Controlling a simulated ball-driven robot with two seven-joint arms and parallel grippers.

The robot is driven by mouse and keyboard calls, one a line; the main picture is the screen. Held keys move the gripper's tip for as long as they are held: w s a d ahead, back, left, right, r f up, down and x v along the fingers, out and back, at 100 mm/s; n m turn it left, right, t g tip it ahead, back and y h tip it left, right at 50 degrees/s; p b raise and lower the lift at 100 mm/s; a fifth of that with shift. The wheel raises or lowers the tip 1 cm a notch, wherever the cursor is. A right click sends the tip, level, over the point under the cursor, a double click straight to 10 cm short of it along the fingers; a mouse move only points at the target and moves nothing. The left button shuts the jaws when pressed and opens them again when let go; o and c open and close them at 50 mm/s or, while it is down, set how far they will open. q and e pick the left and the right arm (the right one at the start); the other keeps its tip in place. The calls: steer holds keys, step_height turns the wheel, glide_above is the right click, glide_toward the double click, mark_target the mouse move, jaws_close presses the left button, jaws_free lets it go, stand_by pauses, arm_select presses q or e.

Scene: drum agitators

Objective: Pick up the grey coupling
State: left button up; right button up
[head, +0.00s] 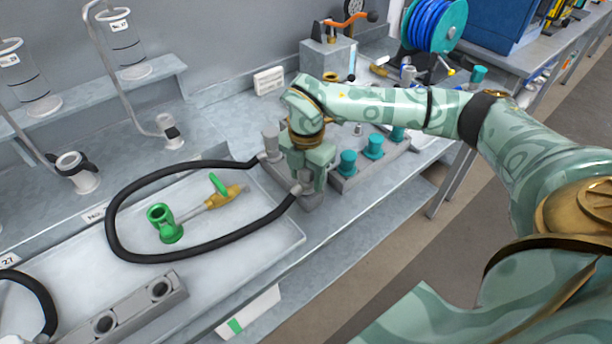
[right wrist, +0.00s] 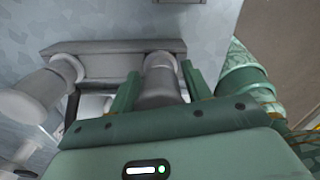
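In the right wrist view a grey coupling (right wrist: 161,82), a short cylinder, stands at the right end of a grey bar. The two green fingers of my right gripper (right wrist: 160,88) are on either side of it, very close. I cannot tell whether they press on it. In the head view my right gripper (head: 308,172) points down at the bench, and its fingers hide most of what is between them. A second grey cylinder (head: 271,140) stands just left of it and shows at the left of the wrist view (right wrist: 42,95). My left gripper is not in view.
A black hose (head: 113,222) loops over the white tray (head: 225,262) beside my right gripper. A green fitting (head: 165,222) and a yellow valve (head: 225,196) lie inside the loop. Teal couplings (head: 373,147) stand in a grey rack to the right. The bench front edge is close.

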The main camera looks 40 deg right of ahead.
steer(key=c, duration=0.8)
steer(key=shift+c, duration=0.2)
steer(key=shift+r, duration=0.3)
steer(key=r, duration=0.1)
steer(key=r+p, duration=0.1)
steer(key=r, duration=0.1)
steer(key=shift+s+d+r, duration=0.15)
steer(key=shift+s+r, duration=0.15)
steer(key=shift+r, duration=0.1)
steer(key=s+d+r+p, duration=0.1)
steer(key=s+r, duration=0.3)
steer(key=s, duration=0.2)
steer(key=s+d+r+p, duration=0.1)
steer(key=s+r, duration=0.3)
steer(key=s, duration=0.3)
steer(key=shift+d+r, duration=0.25)
steer(key=shift+r, duration=0.05)
